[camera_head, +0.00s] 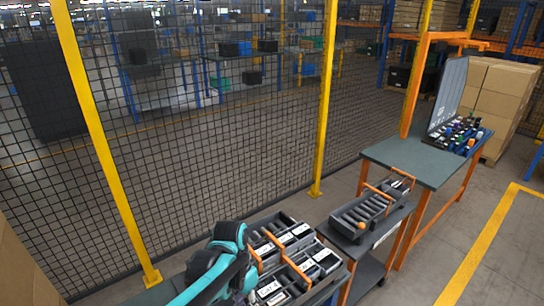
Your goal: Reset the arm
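One of my arms, teal and black, shows at the bottom of the head view, left of centre. It is bent beside a grey divided tray (318,262) with an orange handle, and it covers the left part of that tray. I see no gripper fingers clearly on this arm. My other arm and its gripper are out of the view.
A second grey tray (362,214) with an orange handle stands on a dark cart (388,232). Behind it is an orange-legged table (398,158) with an open case (451,104) of small parts. A mesh fence with yellow posts (325,110) closes off the left. Cardboard boxes (505,92) stand at right.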

